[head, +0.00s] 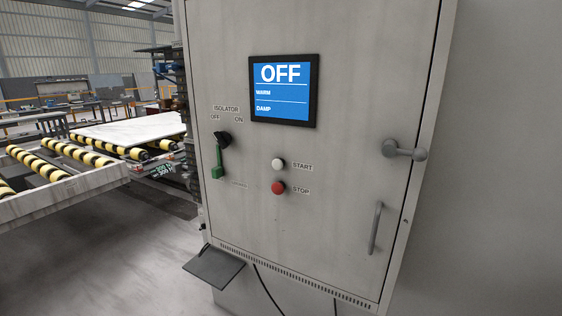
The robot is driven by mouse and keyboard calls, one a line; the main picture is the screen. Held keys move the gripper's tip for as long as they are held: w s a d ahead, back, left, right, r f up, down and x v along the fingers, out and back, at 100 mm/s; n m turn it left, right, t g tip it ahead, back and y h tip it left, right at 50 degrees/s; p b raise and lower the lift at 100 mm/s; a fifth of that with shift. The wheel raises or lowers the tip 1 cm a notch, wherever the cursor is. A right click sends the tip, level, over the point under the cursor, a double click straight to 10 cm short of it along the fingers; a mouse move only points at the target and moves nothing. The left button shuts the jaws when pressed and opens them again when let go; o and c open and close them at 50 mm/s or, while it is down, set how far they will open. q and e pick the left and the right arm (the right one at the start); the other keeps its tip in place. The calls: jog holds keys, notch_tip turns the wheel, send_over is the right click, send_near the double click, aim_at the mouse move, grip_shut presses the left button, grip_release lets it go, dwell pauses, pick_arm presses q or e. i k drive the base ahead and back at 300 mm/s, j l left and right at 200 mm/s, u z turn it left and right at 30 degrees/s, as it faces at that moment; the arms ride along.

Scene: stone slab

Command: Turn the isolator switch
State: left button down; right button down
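The isolator switch (223,139) is a black rotary knob on the left side of a grey cabinet door (330,215), under the printed words ISOLATOR, OFF and ON. A green piece (217,163) hangs just below the knob; I cannot tell whether it is joined to the knob. The knob's exact pointing direction is too small to tell. A blue screen (281,90) above and right of it reads OFF, WARM and DAMP. Neither of my grippers shows in the head view.
A white START button (279,164) and red STOP button (278,188) sit right of the switch. A knob latch (404,150) and bar handle (375,228) stick out at the door's right. A roller conveyor (60,172) stands at left. A dark plate (213,266) juts out low.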

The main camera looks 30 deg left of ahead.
aim_at(224, 139)
jog(key=u, duration=1.35)
